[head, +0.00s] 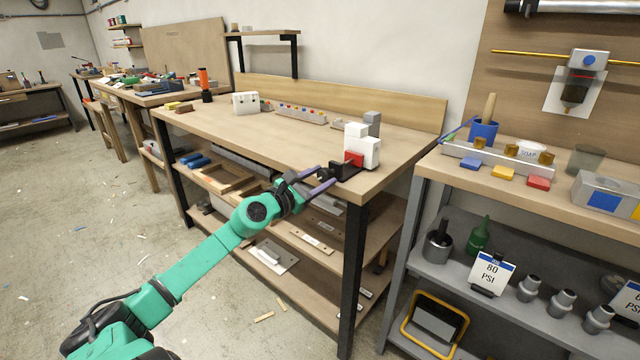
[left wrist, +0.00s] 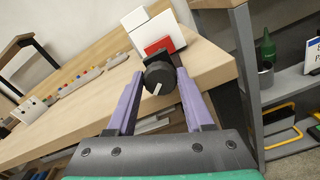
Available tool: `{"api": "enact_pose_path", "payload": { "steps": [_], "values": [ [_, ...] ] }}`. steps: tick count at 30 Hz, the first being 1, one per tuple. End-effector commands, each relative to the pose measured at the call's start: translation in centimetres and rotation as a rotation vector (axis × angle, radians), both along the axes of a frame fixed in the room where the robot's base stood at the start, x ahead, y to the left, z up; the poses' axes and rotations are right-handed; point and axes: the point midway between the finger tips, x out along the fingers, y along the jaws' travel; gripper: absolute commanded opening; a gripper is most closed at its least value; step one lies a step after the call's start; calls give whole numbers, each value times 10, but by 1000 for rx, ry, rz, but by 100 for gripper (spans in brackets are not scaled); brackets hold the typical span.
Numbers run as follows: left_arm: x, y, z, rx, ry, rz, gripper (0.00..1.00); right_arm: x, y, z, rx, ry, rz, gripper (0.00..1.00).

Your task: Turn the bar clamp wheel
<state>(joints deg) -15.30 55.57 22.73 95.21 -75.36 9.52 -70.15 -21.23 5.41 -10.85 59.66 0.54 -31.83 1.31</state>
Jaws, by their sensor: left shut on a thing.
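The bar clamp sits at the near right corner of the wooden workbench, with a white block body (head: 364,150), a red part (head: 354,159) and a black jaw (head: 345,170). It also shows in the left wrist view, with its white body (left wrist: 152,32) and red part (left wrist: 158,46). Its wheel (left wrist: 159,78) is a round black knob with a pale line on its face, tilted in the picture. My left gripper (head: 318,178) reaches it from the left, with one purple finger on each side of the wheel, shut on it. My right gripper is not in view.
The workbench top (head: 300,140) carries a white box (head: 246,102) and a strip with coloured buttons (head: 301,114) farther back. A lower shelf under it holds wooden frames (head: 222,178). A grey shelf unit (head: 405,250) stands close on the right.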

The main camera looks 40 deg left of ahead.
Motion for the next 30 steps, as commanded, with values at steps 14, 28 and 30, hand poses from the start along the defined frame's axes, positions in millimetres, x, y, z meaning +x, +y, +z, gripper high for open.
{"api": "enact_pose_path", "payload": {
  "steps": [14, 28, 30],
  "values": [
    [0, -1, -7, 452, 15, -3, 0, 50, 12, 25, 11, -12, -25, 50],
    [0, -2, -7, 828, 22, -3, 0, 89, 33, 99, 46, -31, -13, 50],
    [0, -1, -7, 864, 24, -3, 0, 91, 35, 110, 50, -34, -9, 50]
  ]
}}
